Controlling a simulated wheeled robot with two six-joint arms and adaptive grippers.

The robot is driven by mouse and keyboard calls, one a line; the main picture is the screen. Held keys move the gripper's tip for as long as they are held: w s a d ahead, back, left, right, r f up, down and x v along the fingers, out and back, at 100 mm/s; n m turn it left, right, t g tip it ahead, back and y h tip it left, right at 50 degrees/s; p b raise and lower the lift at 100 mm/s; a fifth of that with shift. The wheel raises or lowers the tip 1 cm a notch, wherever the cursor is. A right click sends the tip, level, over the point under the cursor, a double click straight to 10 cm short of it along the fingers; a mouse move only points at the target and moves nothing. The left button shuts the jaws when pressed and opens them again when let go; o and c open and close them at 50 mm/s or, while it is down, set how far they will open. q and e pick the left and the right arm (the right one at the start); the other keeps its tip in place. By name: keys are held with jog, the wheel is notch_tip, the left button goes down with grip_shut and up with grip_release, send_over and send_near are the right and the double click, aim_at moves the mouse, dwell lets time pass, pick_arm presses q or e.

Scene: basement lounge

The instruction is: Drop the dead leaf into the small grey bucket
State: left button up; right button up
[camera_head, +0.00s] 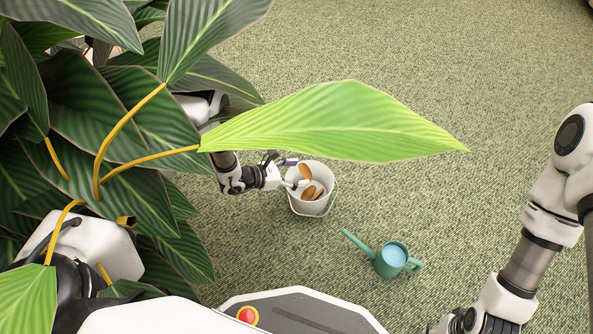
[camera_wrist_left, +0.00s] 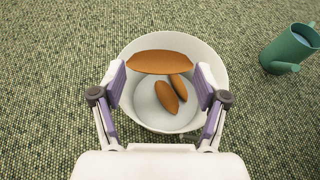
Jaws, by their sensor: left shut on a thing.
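My left gripper (camera_head: 296,173) is over the small grey bucket (camera_head: 296,206). Its two fingers are shut on a brown dead leaf (camera_head: 305,172), which lies crosswise between the fingertips. In the left wrist view, my left gripper (camera_wrist_left: 160,80) holds the leaf (camera_wrist_left: 160,63) above the bucket's (camera_wrist_left: 217,62) opening, toward the far rim. Two more brown leaves (camera_wrist_left: 167,97) lie inside the bucket below. My right arm comes in at the right of the head view, but its fingers are not visible past the bottom edge.
A teal watering can (camera_head: 391,260) stands on the green carpet (camera_head: 450,70), right of the bucket. A large leafy plant (camera_head: 85,110) fills the left, and one broad leaf (camera_head: 330,125) reaches across above the bucket. The carpet beyond is clear.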

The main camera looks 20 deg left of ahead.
pick_arm(q)
jog(key=shift+f+b, duration=0.3)
jog(key=shift+f, duration=0.6)
pick_arm(e)
jog(key=shift+f, duration=0.7)
pick_arm(q)
jog(key=o, duration=0.7)
jog(key=v, duration=1.2)
jog(key=shift+r, duration=0.1)
